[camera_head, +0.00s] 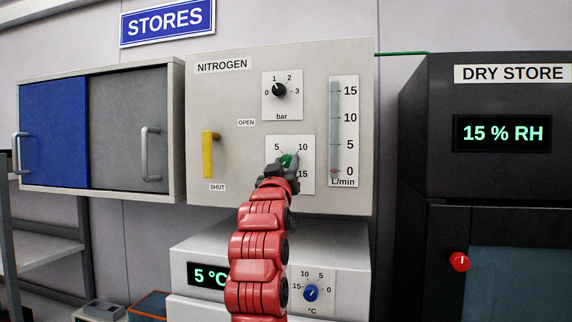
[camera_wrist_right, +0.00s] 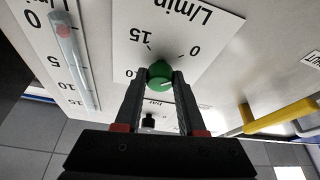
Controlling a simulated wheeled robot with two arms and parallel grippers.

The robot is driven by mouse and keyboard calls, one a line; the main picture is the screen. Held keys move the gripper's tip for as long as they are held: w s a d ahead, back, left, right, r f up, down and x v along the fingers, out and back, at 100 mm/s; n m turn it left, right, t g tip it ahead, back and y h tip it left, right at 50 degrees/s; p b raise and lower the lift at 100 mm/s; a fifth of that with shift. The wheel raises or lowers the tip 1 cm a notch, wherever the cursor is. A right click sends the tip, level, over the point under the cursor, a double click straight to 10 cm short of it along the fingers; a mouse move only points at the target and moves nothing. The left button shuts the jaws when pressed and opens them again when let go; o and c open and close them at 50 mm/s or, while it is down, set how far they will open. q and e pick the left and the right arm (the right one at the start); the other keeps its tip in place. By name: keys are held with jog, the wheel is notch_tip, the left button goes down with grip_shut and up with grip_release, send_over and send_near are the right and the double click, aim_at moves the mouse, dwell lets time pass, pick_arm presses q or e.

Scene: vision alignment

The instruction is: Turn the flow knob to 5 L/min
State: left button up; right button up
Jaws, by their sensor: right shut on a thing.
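The green flow knob (camera_head: 287,159) sits on a white dial plate on the nitrogen panel (camera_head: 230,110), with 5, 10 and 15 readable in the head view. My right gripper (camera_head: 283,168) is shut on the knob, which shows between both fingertips in the wrist view (camera_wrist_right: 160,75). A pale line shows on the knob there, but I cannot tell which number it points to. The flow tube (camera_head: 343,125) has its red float near 0 L/min; it also shows in the wrist view (camera_wrist_right: 75,60). My left gripper is not in view.
A black bar knob (camera_head: 278,90) is above the flow dial. A yellow lever (camera_head: 208,154) hangs down towards SHUT at the left. A blue knob (camera_head: 310,293) is on the unit below. The dark dry store (camera_head: 430,140) stands at the right.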

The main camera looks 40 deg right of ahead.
grip_shut()
